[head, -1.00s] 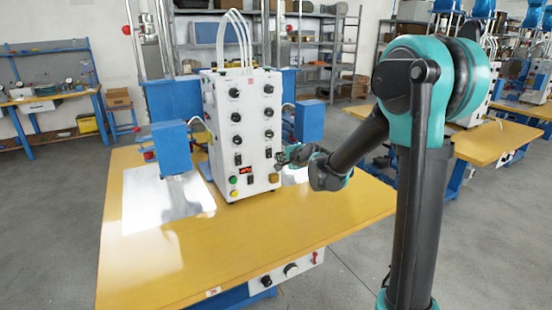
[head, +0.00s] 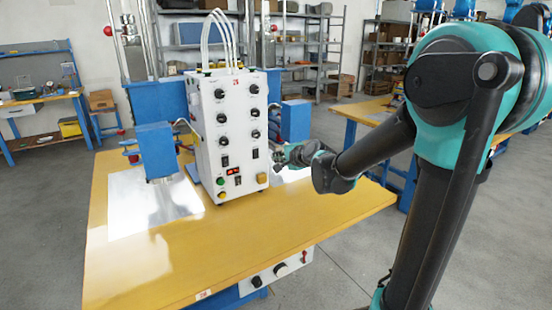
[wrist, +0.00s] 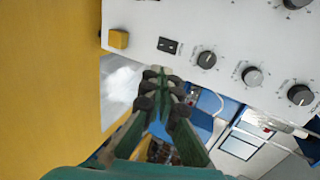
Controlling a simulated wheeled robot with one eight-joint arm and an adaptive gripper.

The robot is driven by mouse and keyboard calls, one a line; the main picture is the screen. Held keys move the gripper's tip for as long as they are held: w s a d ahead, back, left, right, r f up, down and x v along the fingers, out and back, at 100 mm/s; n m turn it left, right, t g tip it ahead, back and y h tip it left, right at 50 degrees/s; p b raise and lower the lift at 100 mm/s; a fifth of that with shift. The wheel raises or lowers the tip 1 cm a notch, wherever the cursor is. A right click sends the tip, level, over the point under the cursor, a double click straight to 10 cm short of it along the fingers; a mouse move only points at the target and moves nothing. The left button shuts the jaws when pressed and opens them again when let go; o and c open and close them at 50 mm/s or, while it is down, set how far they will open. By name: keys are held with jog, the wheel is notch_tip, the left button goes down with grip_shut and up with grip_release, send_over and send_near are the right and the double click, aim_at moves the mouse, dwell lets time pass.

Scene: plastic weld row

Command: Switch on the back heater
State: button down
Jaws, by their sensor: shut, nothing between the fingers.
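The white control box (head: 206,150) stands upright on the yellow table, its panel carrying two columns of knobs. Below the knobs are a left black switch (head: 225,160) and a right black switch (head: 255,153). Their labels are too small to read, so I cannot tell which is the back heater's. The right switch also shows in the wrist view (wrist: 168,45), between a yellow button (wrist: 118,38) and a knob (wrist: 207,60). My gripper (head: 280,156) is shut and empty, just right of the panel near the right switch's height. In the wrist view its fingertips (wrist: 162,82) appear apart from the switch.
The yellow table (head: 240,232) is clear in front of the box. Blue machine parts (head: 154,150) stand left of and behind the box. White tubes (head: 221,42) rise from its top. Another yellow table (head: 372,108) stands behind my arm.

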aim_at(257, 158)
jog(key=shift+f, duration=0.1)
jog(key=f+m+t, duration=0.1)
jog(key=m, duration=0.5)
jog(key=f+m+t+y, duration=0.1)
jog(key=f+m, duration=0.1)
jog(key=m, duration=0.4)
jog(key=s+f+m, duration=0.1)
jog(key=m, duration=0.5)
jog(key=shift+d+f+t+y, duration=0.35)
jog(key=shift+t+y, duration=0.05)
jog(key=x, duration=1.4)
jog(key=shift+s, duration=0.1)
jog(key=shift+a, duration=0.1)
